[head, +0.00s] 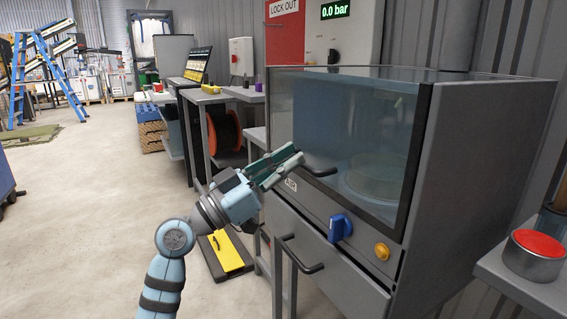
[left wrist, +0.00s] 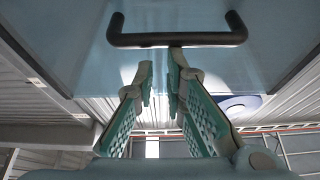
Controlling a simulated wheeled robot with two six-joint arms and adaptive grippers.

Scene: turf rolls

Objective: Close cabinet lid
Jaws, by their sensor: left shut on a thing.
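The cabinet lid (head: 350,125) is a clear panel with a dark frame on the front of a grey cabinet (head: 480,150). It appears down over the opening; I cannot tell whether a small gap is left. A round dish shape shows dimly behind it. The black lid handle (head: 320,173) sticks out at the lower edge; it also shows in the left wrist view (left wrist: 178,40). The fingertips partly hide the handle in the head view. My right gripper is out of view.
Below the lid are a blue knob (head: 340,228), a yellow button (head: 382,251) and a drawer handle (head: 300,255). Benches with a red reel (head: 225,135) stand behind left.

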